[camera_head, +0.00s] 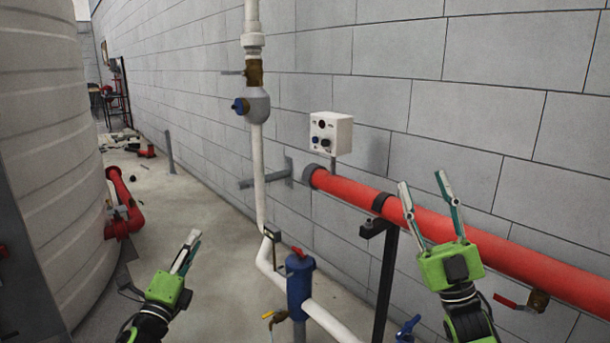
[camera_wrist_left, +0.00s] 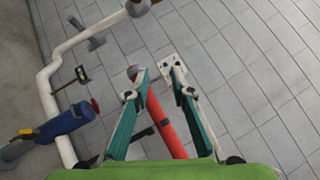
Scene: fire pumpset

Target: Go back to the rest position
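My left gripper (camera_head: 190,243) is at the lower left of the head view, over the grey floor, its fingers seen nearly edge-on. In the left wrist view its two fingers stand apart with nothing gripped between them, so the left gripper (camera_wrist_left: 160,76) is open; a red pipe and a white box show beyond the fingers. My right gripper (camera_head: 424,188) is at the right of the head view, in front of the red pipe (camera_head: 480,240). Its fingers are spread and it is empty.
A white control box (camera_head: 331,133) and a blue fitting (camera_head: 299,283) are between the grippers. A big ribbed tank (camera_head: 50,150) stands at left.

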